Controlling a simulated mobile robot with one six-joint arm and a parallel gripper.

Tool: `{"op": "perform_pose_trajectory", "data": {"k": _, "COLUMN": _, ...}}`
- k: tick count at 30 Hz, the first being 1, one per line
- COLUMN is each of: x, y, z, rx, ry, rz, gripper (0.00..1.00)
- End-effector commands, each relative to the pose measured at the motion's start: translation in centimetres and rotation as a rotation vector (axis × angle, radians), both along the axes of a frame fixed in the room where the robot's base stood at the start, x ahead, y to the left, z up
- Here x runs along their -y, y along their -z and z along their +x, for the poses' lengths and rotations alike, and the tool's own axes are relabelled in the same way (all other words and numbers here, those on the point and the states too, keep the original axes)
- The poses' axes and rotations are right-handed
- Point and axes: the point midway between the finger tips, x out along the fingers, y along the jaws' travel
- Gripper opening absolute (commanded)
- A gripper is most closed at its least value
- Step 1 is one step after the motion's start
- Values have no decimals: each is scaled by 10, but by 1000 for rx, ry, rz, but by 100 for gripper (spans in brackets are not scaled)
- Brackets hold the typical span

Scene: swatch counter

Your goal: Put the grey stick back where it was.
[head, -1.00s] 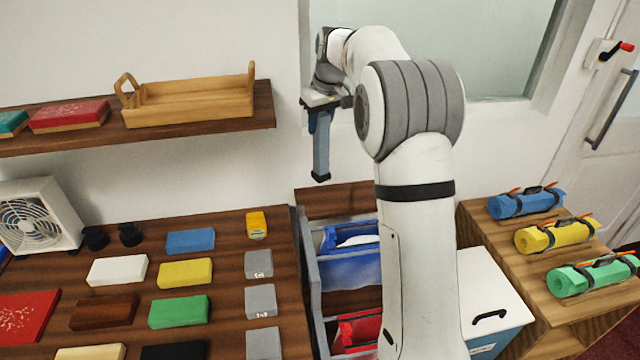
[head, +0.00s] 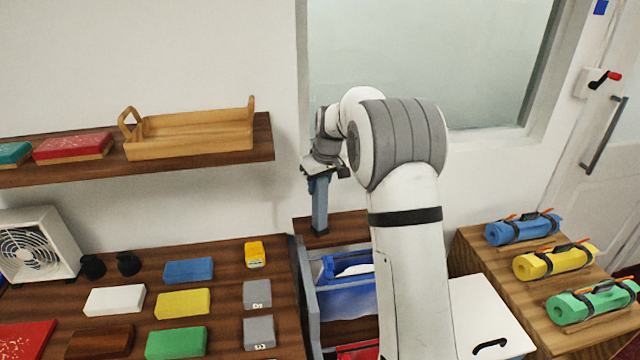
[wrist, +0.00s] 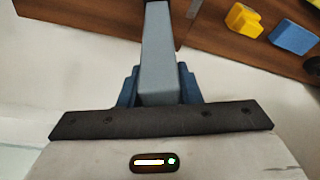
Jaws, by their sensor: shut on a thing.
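My gripper (head: 318,183) is shut on the grey stick (head: 320,210) and holds it upright by its top end. The stick is long, square-sided and blue-grey, with a dark lower end. In the head view its lower end shows against the brown wooden board (head: 346,224) behind the bins; I cannot tell whether it touches. In the wrist view the stick (wrist: 160,45) runs away from the blue fingers of my gripper (wrist: 160,88), and its far end is near the brown wood.
A bin rack with a blue bin (head: 345,298) stands just below the stick. The counter to the left holds grey blocks (head: 257,294), a yellow piece (head: 254,254) and coloured blocks. A wall shelf with a wooden tray (head: 190,145) is at upper left. Rolled mats (head: 553,262) lie at right.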

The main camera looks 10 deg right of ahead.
Motion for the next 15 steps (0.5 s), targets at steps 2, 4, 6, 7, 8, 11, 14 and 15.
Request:
{"op": "perform_pose_trajectory", "data": {"k": 2, "x": 0, "y": 2, "z": 0, "rx": 0, "ry": 0, "rz": 0, "gripper": 33}}
{"op": "perform_pose_trajectory", "data": {"k": 4, "x": 0, "y": 2, "z": 0, "rx": 0, "ry": -1, "rz": 0, "gripper": 39}}
{"op": "perform_pose_trajectory", "data": {"k": 6, "x": -1, "y": 2, "z": 0, "rx": 0, "ry": -1, "rz": 0, "gripper": 45}}
{"op": "perform_pose_trajectory", "data": {"k": 7, "x": -1, "y": 2, "z": 0, "rx": -1, "ry": -1, "rz": -1, "gripper": 47}}
{"op": "perform_pose_trajectory", "data": {"k": 8, "x": -1, "y": 2, "z": 0, "rx": -1, "ry": -1, "rz": -1, "gripper": 50}}
{"op": "perform_pose_trajectory", "data": {"k": 11, "x": -1, "y": 1, "z": 0, "rx": 0, "ry": -1, "rz": 0, "gripper": 53}}
{"op": "perform_pose_trajectory", "data": {"k": 14, "x": -1, "y": 1, "z": 0, "rx": 0, "ry": -1, "rz": 0, "gripper": 53}}
{"op": "perform_pose_trajectory", "data": {"k": 15, "x": -1, "y": 1, "z": 0, "rx": 0, "ry": -2, "rz": 0, "gripper": 53}}
